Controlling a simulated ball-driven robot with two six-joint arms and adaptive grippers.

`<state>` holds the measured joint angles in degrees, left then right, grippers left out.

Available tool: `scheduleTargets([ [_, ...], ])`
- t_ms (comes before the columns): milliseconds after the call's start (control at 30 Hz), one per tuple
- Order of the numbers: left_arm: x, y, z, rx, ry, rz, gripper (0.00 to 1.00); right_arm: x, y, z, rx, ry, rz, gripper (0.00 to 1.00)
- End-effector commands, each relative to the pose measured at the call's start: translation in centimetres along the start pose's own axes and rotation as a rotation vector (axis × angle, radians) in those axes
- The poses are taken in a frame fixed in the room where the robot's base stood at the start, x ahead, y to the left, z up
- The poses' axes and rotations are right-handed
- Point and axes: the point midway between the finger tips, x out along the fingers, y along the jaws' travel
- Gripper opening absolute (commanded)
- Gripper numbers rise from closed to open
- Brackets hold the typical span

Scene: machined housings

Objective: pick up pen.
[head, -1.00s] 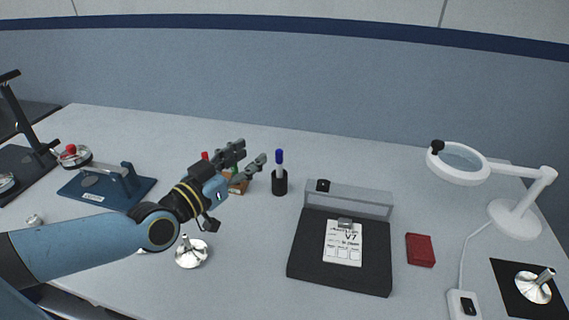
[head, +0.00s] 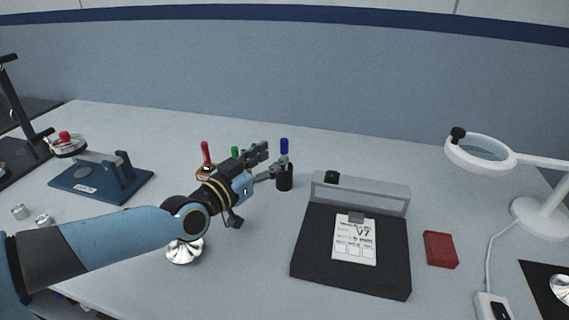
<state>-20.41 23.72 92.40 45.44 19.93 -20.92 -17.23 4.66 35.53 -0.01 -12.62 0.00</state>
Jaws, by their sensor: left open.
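A blue-capped pen (head: 284,146) stands upright in a black cylindrical holder (head: 285,180) near the middle of the table. My left gripper (head: 277,161) is open, its fingertips just left of the pen and at about the holder's rim height in the picture. I cannot tell whether a finger touches the pen or holder. A red pen-like item (head: 206,152) and a green one (head: 235,152) stand to the left, behind my left wrist, which partly hides them. My right gripper is out of view.
A black tray (head: 315,255) with a paper card marked V7 (head: 355,240) lies right of the holder. A red block (head: 440,249) and a white magnifier lamp (head: 480,155) are farther right. A blue fixture (head: 98,180) and a shiny metal part (head: 184,252) are left.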

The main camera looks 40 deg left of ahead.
Motion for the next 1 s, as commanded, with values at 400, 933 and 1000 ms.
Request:
scheduleTargets([
  [400,5.2,-0.3,-0.3,-0.001,0.000,-0.001,0.43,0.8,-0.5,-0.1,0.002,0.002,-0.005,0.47],
  [933,5.6,-0.3,-0.4,-0.001,-0.001,0.000,0.13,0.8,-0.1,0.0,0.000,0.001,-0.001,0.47],
  [1000,5.6,-0.3,-0.4,-0.001,-0.001,0.000,0.04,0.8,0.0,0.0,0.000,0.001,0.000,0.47],
])
